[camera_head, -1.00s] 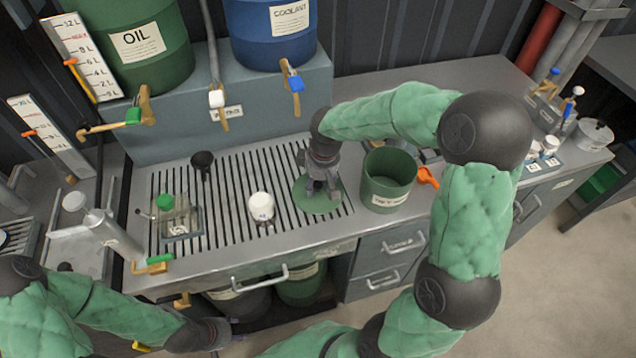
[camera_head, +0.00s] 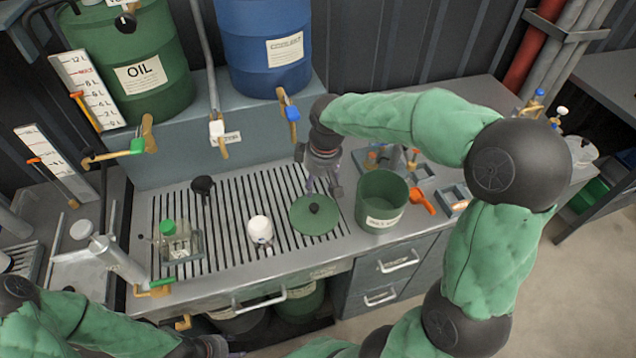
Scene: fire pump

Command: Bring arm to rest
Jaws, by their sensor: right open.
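My right arm, in a green quilted sleeve with black joints, reaches over the workbench from the right. My right gripper (camera_head: 325,188) is open and empty, above the back edge of a round green lid (camera_head: 314,215).
A green open bin (camera_head: 382,200) stands right of the lid, with an orange clip (camera_head: 422,201) beside it. A white-capped bottle (camera_head: 260,230) and a green-capped container (camera_head: 176,242) stand on the grate. The oil drum (camera_head: 135,62) and the coolant drum (camera_head: 268,48) are behind.

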